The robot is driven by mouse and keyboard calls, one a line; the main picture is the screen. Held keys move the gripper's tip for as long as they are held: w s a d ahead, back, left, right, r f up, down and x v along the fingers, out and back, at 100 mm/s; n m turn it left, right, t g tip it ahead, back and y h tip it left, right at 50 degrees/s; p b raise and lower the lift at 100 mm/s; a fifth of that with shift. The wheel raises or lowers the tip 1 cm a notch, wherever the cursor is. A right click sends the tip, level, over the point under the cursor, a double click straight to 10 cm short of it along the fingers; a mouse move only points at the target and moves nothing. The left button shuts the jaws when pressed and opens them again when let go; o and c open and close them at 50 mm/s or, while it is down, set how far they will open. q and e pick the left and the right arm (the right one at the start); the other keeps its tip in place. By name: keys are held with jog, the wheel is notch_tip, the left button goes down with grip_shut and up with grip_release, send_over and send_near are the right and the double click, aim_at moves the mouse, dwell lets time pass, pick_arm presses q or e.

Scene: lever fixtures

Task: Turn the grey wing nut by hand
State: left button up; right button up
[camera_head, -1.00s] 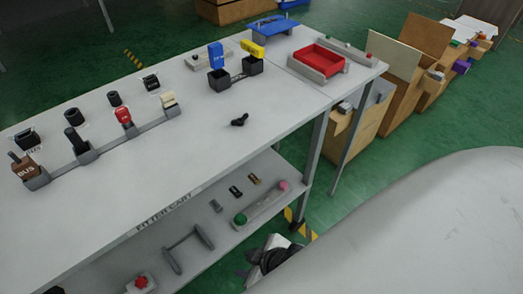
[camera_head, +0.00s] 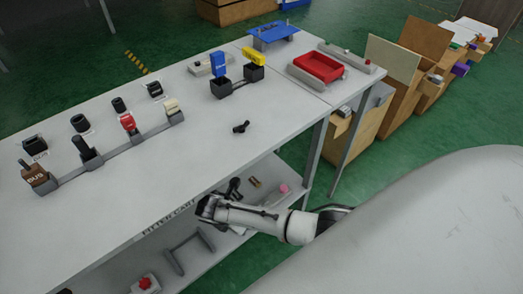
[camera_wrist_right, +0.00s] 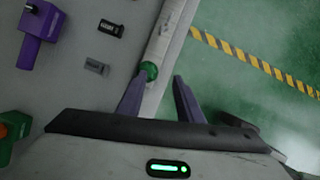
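A small dark winged piece (camera_head: 241,127) lies on the bare middle of the white table top. It looks like a wing nut, though it shows nearly black rather than grey. My right arm reaches in from the right in the head view, its hand low beside the front edge of the table, over the lower shelf. The fingertips are hard to make out there. In the right wrist view my right gripper (camera_wrist_right: 158,90) is open and empty, with a green knob (camera_wrist_right: 149,70) just beyond and between its fingers. My left gripper is not in view.
The lower shelf holds a red knob (camera_head: 145,283), a grey handle frame (camera_head: 190,249) and a pink knob (camera_head: 284,188). Lever fixtures (camera_head: 128,123) line the table's left. A red tray (camera_head: 319,67) sits at the far right. Table around the dark piece is clear.

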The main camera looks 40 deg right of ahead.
jog(key=w+d, duration=0.1)
jog(key=d, duration=0.2)
jog(key=w+d, duration=0.1)
jog(key=d, duration=0.2)
jog(key=w+d, duration=0.1)
jog(key=d, duration=0.2)
jog(key=x, duration=0.1)
jog(key=b+x, duration=0.2)
jog(key=shift+s+a+f, duration=0.1)
jog(key=shift+a+f, duration=0.1)
jog(key=shift+f, duration=0.05)
jog(key=shift+d+f+b, duration=0.3)
jog(key=shift+f+b, duration=0.15)
jog(key=shift+f, duration=0.15)
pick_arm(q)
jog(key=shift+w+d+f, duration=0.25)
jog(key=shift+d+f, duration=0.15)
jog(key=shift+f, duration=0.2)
pick_arm(e)
grip_shut()
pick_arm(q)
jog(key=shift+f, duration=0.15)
